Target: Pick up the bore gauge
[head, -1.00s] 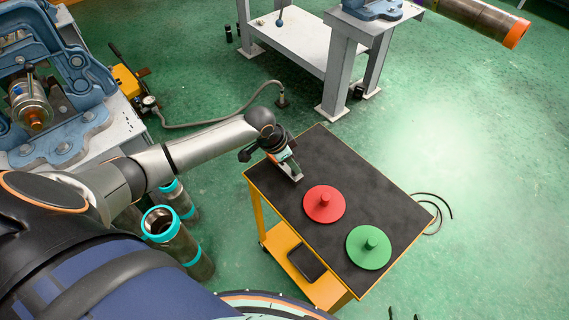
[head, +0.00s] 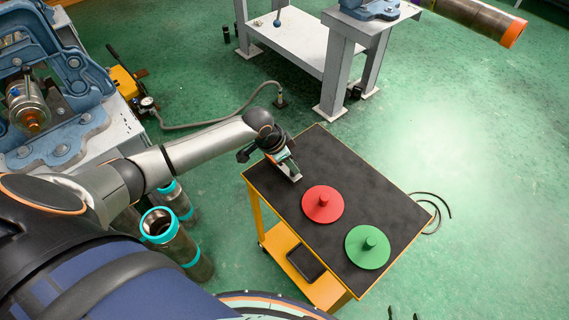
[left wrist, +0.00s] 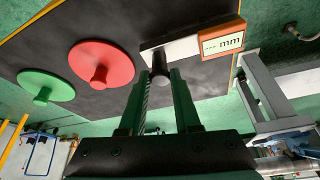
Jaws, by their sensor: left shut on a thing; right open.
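The bore gauge (left wrist: 208,43) shows in the left wrist view as a pale bar with an orange-framed "--- mm" display and a dark round stem. My left gripper (left wrist: 159,75) is shut on that stem. In the head view my left gripper (head: 285,160) is over the far left part of the black-topped cart (head: 330,160), and a pale piece of the gauge (head: 293,174) shows beneath it. Whether the gauge touches the top is unclear. Two dark fingertips of my right gripper (head: 402,316) show apart at the bottom edge, with nothing seen between them.
A red disc with a knob (head: 323,204) and a green disc with a knob (head: 368,247) lie on the cart. A blue vise (head: 65,80) stands at left, with teal-collared pipes (head: 175,235) below. A grey bench (head: 300,40) stands behind. The cart's far right part is clear.

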